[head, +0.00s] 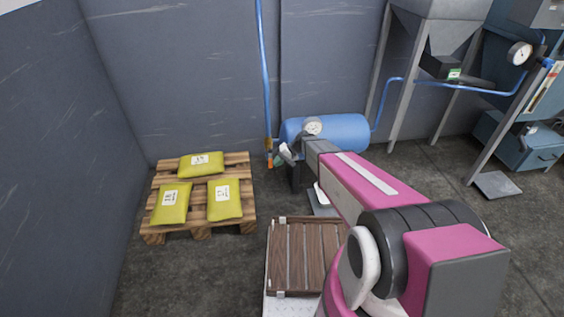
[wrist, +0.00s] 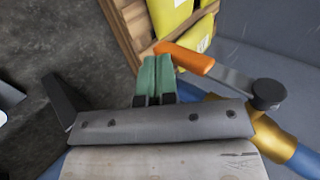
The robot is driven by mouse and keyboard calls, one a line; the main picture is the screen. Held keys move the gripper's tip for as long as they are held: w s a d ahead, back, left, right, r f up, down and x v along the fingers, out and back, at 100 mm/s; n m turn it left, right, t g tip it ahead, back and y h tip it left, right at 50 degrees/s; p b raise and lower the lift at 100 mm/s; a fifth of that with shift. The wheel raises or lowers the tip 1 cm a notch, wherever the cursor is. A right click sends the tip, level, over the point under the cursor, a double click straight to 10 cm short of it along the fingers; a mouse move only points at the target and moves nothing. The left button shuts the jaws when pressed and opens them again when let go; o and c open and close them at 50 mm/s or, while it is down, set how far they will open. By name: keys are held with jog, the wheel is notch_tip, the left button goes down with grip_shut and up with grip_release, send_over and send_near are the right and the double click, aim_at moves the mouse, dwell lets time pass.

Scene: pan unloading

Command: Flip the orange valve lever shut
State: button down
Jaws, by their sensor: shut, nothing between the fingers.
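The orange valve lever (wrist: 184,56) shows in the wrist view as an orange grip on a grey metal arm, which runs to a dark round pivot (wrist: 268,94). The brass valve body (wrist: 268,135) sits below the pivot on a blue pipe. In the head view the orange grip (head: 271,163) is small, low on the vertical blue pipe. My gripper (wrist: 158,60) has its green fingers together and empty, with the tips close beside the grip's free end. I cannot tell whether they touch it. In the head view my gripper (head: 281,158) is just right of the grip, partly blurred into the background.
A blue tank (head: 348,132) with a gauge (head: 313,127) stands right behind my gripper. A wooden pallet (head: 245,171) with yellow bags (head: 225,199) lies to the left. A slatted brown crate (head: 303,255) is in front. Floor between pallet and crate is clear.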

aim_at(271, 167)
jog(key=shift+a+f, duration=0.1)
dwell(0.4)
jog(key=a+y, duration=0.2)
jog(key=y, duration=0.1)
jog(key=a+f+g+y, duration=0.1)
jog(key=y, duration=0.1)
jog(key=shift+s+a, duration=0.15)
jog(key=shift+s, duration=0.1)
jog(key=shift+s+a+r+y, duration=0.2)
jog(key=shift+a+r+y, duration=0.05)
jog(key=shift+a+y, duration=0.45)
jog(key=shift+s+a+r+y, duration=0.15)
jog(key=shift+a+r+y, duration=0.05)
jog(key=shift+a+y, duration=0.45)
jog(key=shift+a, duration=0.1)
jog(key=d+f, duration=0.1)
jog(key=w+d+f, duration=0.1)
jog(key=d+f, duration=0.1)
jog(key=shift+f, duration=0.1)
jog(key=w+d, duration=0.1)
jog(key=d, duration=0.8)
jog(key=shift+w+d, duration=0.2)
jog(key=shift+d, duration=0.15)
